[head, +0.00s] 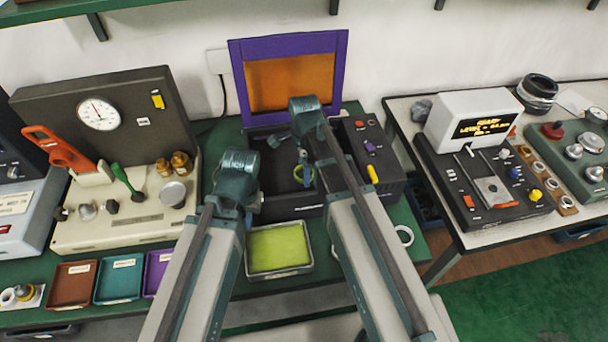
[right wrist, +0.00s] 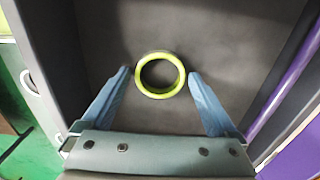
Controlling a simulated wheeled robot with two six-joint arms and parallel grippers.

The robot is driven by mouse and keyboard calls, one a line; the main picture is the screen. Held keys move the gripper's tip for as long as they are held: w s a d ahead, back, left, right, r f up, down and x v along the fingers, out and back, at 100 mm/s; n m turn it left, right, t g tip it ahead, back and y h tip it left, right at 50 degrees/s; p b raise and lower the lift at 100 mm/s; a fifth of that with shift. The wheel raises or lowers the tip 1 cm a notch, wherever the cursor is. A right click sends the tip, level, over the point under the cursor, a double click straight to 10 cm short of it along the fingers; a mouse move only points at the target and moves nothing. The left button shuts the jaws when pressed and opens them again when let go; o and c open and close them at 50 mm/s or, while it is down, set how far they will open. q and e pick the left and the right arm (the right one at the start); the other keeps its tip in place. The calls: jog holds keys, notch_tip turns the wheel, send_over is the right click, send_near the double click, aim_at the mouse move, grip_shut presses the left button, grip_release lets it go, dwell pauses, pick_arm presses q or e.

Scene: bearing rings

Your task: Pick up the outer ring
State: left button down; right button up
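A yellow-green ring, seemingly the outer ring (right wrist: 160,96), lies flat on the dark floor of an open box in the right wrist view. It also shows in the head view as a small green ring (head: 298,175). My right gripper (right wrist: 160,82) is open, with one blue finger to each side of the ring and gaps between. Nothing is between the fingers except the ring below or ahead of them; the height gap cannot be told. My left gripper (head: 255,196) is beside the box's left side in the head view; its fingers are mostly hidden.
The box has dark walls (head: 330,192) and a raised purple-framed lid (head: 238,75). A tray with yellow-green filling (head: 278,248) stands in front. A gauge machine (head: 130,222) stands left.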

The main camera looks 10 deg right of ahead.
jog(key=c, duration=1.1)
jog(key=shift+c, duration=0.2)
